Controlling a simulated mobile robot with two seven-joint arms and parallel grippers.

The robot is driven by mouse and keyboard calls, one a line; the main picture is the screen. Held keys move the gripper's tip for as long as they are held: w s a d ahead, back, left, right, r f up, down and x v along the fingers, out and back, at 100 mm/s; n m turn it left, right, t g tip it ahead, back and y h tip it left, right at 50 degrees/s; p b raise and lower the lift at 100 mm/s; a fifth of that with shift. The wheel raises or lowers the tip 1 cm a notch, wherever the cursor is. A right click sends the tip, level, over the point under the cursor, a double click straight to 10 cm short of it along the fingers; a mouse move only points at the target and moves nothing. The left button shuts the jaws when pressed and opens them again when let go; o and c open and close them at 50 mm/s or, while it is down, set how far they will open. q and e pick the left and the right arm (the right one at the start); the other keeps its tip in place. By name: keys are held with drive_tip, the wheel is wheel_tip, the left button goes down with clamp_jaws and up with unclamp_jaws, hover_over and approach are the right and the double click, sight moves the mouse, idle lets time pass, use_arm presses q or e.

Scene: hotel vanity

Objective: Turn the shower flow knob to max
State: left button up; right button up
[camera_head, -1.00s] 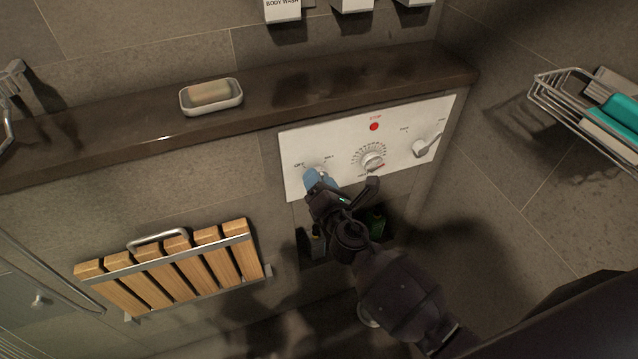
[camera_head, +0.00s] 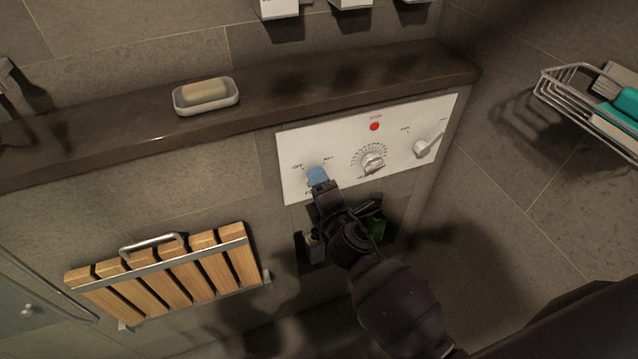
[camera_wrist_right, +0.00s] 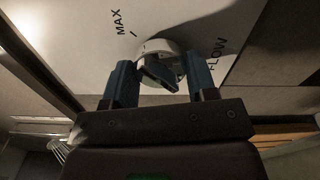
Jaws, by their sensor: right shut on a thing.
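The white control panel (camera_head: 345,140) is on the wall below the dark ledge. The flow knob (camera_wrist_right: 160,48) is round and pale with a grey bar handle, and sits beside the FLOW label and the MAX mark in the right wrist view. My right gripper (camera_head: 317,175) has blue fingertips at the panel's left end and hides most of the knob in the head view. In the right wrist view my right gripper (camera_wrist_right: 160,78) has its two fingers on either side of the knob's handle, shut on it. My left gripper is not in view.
A dial (camera_head: 372,163) and a lever (camera_head: 424,147) are farther right on the panel, with a red STOP button (camera_head: 375,127) above. A soap dish (camera_head: 207,106) is on the ledge. A folded wooden seat (camera_head: 168,275) is lower left. A niche with bottles is below the panel.

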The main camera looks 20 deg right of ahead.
idle(0.3)
drive_tip(key=o, duration=0.9)
drive_tip(key=s, duration=1.1)
drive_tip(key=shift+d, duration=0.2)
drive_tip(key=shift+w, duration=0.1)
